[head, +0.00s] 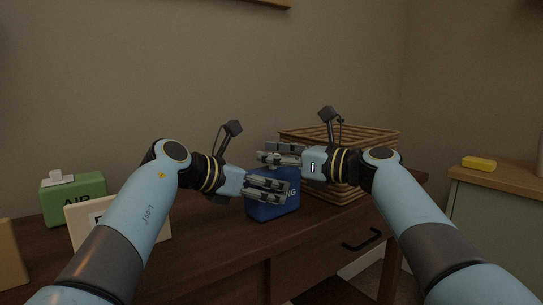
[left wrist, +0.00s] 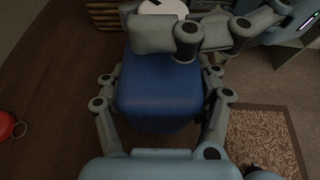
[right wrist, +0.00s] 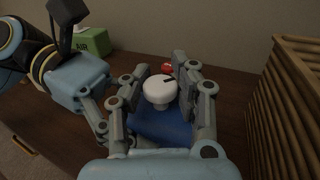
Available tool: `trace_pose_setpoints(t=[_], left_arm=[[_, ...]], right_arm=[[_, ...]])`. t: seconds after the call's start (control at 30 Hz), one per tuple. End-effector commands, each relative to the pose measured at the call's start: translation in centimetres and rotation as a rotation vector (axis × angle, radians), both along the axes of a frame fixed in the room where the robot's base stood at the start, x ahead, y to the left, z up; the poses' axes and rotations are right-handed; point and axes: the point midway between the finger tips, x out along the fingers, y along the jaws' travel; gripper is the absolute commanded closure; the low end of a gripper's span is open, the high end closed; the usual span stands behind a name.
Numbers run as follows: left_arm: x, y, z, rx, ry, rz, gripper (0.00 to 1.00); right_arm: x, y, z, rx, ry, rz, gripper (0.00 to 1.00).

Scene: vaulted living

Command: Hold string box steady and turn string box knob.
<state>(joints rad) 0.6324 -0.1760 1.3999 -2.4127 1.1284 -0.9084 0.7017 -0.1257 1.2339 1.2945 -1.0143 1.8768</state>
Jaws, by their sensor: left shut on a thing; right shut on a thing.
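The string box is a blue box (head: 274,209) with white lettering on its front, standing on the dark wooden table near its front edge. My left gripper (head: 268,187) is shut on the box, its fingers on either side of the blue body (left wrist: 158,98) in the left wrist view. The white knob (right wrist: 159,90) with a dark mark sits on top of the box.
A wicker basket (head: 356,190) stands close behind and right of the box. A green box marked AIR (head: 86,203) and a cream box (head: 85,221) are on the left. A red round thing (left wrist: 6,126) lies on the table. A yellow block (head: 479,163) is on the right cabinet.

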Motion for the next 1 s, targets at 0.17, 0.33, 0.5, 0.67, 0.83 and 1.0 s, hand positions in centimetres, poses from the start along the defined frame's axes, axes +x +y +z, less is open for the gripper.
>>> trace_pose_setpoints(t=[0.17,0.33,0.5,0.67,0.83,1.0], left_arm=[[0.07,0.23,-0.24,0.003,0.004,0.006,0.72],[0.09,0.24,-0.23,0.004,0.003,0.007,0.72],[0.11,0.25,-0.21,0.003,0.002,0.006,0.72],[0.12,0.25,-0.19,0.003,0.002,0.006,0.72],[0.12,0.25,-0.17,0.004,0.002,0.007,0.72],[0.13,0.25,-0.15,0.003,0.001,0.007,0.72]], right_arm=[[-0.18,0.01,-0.41,-0.003,0.005,-0.11,1.0],[-0.14,0.01,-0.39,-0.002,0.005,-0.186,1.0],[-0.15,-0.04,-0.39,-0.002,0.005,-0.229,1.0],[-0.11,-0.11,-0.36,-0.002,0.004,-0.244,1.0],[-0.1,-0.11,-0.35,-0.002,0.004,-0.244,1.0],[-0.1,-0.11,-0.34,-0.002,0.004,-0.244,0.7]])
